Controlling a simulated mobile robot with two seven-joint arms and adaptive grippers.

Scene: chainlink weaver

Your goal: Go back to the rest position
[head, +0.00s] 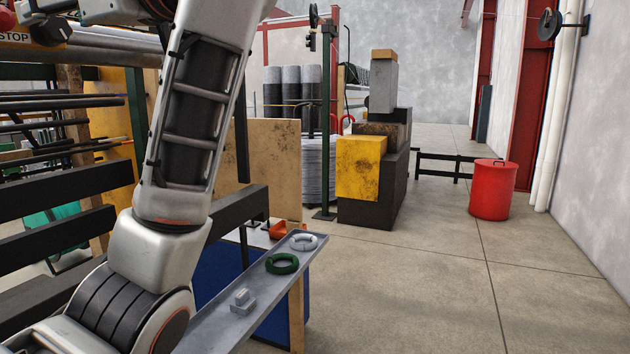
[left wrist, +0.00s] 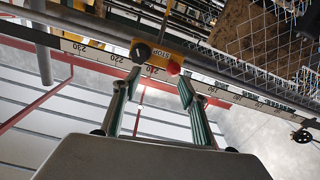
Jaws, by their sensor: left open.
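My left arm rises from the lower left of the head view and runs out past its top edge; I cannot make out its fingertips there. In the left wrist view my left gripper (left wrist: 160,78) shows two green-padded fingers spread apart with nothing between them. Behind the fingers are a yellow stop box (left wrist: 150,54) with a red button and a numbered scale rail (left wrist: 78,47). I cannot tell how far the fingers are from them. My right gripper is in neither view.
A narrow grey shelf (head: 222,318) holds a green ring (head: 282,263), a white ring (head: 303,242), an orange piece (head: 279,230) and a small grey block (head: 242,300). Dark rails (head: 60,190) stand close at left. A red bin (head: 492,190) stands right; the floor ahead is clear.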

